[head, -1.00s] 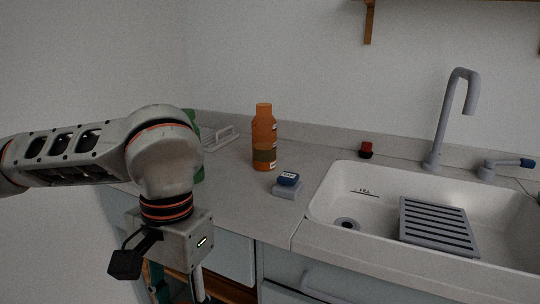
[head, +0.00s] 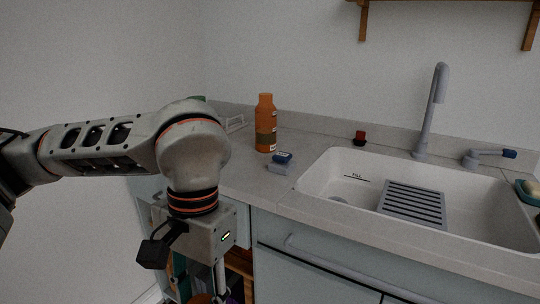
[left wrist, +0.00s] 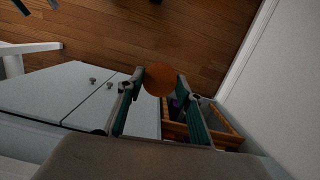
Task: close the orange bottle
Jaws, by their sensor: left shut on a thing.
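The orange bottle (head: 265,125) stands upright at the back of the counter, with a dark band around its lower part. No separate cap can be made out on its top from here. My left gripper (left wrist: 160,78) points down in front of the counter, away from the bottle. In the left wrist view its fingers are shut on a round orange disc, which looks like the bottle's cap (left wrist: 160,81). In the head view the fingers are mostly cut off by the bottom edge. My right gripper is not in view.
The sink (head: 325,178) with a grey rack (head: 414,203) and tap (head: 432,110) is at the right. Cabinets (left wrist: 85,85) are below.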

